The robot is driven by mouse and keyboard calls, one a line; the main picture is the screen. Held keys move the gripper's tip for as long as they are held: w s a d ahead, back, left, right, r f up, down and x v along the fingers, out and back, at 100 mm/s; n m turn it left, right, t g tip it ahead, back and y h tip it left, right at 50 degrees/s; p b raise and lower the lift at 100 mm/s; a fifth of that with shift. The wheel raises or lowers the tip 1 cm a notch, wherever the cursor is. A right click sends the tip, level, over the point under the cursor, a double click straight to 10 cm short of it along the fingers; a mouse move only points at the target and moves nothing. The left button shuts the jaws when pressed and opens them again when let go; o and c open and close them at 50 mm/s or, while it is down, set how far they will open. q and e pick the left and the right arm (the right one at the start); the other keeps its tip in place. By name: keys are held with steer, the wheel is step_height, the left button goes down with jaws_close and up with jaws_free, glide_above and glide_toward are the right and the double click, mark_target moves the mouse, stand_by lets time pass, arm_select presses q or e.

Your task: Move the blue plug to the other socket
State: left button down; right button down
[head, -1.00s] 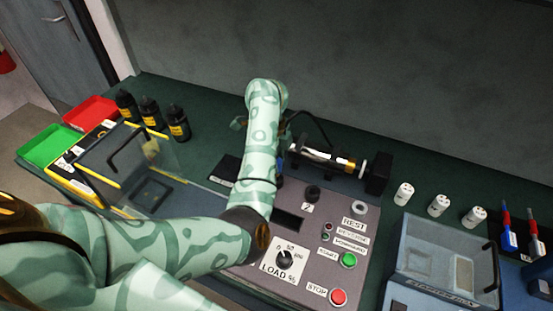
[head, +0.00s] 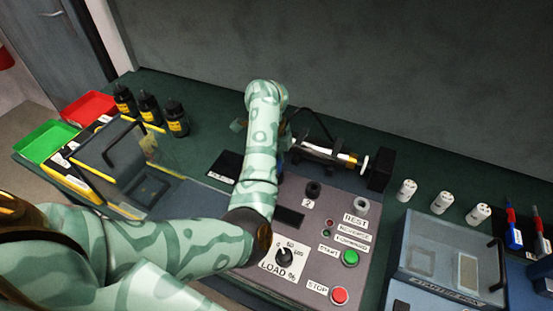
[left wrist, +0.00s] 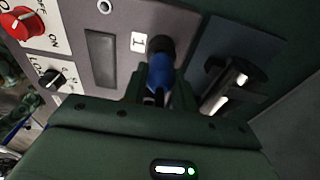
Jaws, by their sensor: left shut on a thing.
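The blue plug (left wrist: 160,72) is between the fingers of my left gripper (left wrist: 157,90), which is shut on it. The plug's front end meets a black round socket (left wrist: 161,45) beside the label 1; how deep it sits cannot be told. In the head view my left arm hides most of the gripper and socket 1; only a bit of the blue plug (head: 281,160) shows past the arm. The other socket (head: 313,189), black and marked 2, is on the grey panel (head: 335,215) to the right and looks empty. My right gripper is not in view.

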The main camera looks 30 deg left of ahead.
arm_select(q)
steer(key=shift+f+b, duration=0.55)
steer(key=shift+f, duration=0.15)
steer(key=c, duration=1)
jaws_free()
steer(key=shift+c, duration=0.2)
step_height(320, 180, up, 16)
steer(key=a+p, duration=0.2)
steer(key=p, duration=0.6)
steer(key=shift+p, duration=0.3)
steer(key=shift+r, duration=0.1)
